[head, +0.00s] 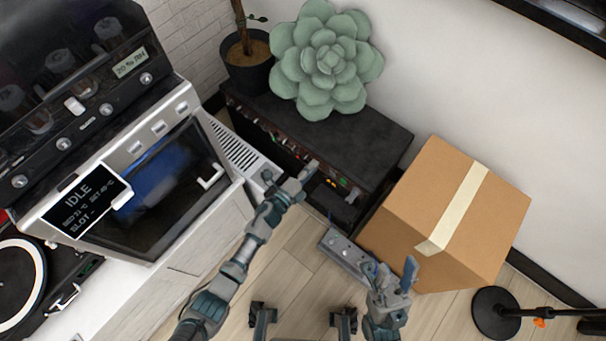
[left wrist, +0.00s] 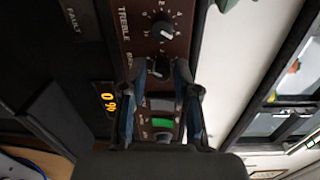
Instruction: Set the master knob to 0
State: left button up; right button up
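The black amplifier (head: 350,140) stands against the wall in the head view, its knob panel facing my left gripper (head: 303,178). In the left wrist view the brown panel shows a TREBLE label (left wrist: 123,22) and a dark knob with a white pointer (left wrist: 166,30). Another dark knob (left wrist: 160,67) sits between the fingertips of my left gripper (left wrist: 160,70). The fingers are apart; I see no clear contact with it. No MASTER label is readable. My right gripper (head: 393,280) is raised in front of the cardboard box, fingers apart, nothing seen in it.
An orange display (left wrist: 108,102) and a green light (left wrist: 162,122) are near the left gripper. A cardboard box (head: 430,210) stands right of the amplifier, a grey pedal unit (head: 345,255) before it. A white-framed machine (head: 150,190) is at left. A succulent (head: 328,60) sits on top.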

pick_arm(q)
jog(key=v, duration=1.1)
jog(key=shift+s+a, duration=0.25)
jog(key=shift+a, duration=0.05)
jog(key=shift+f, duration=0.15)
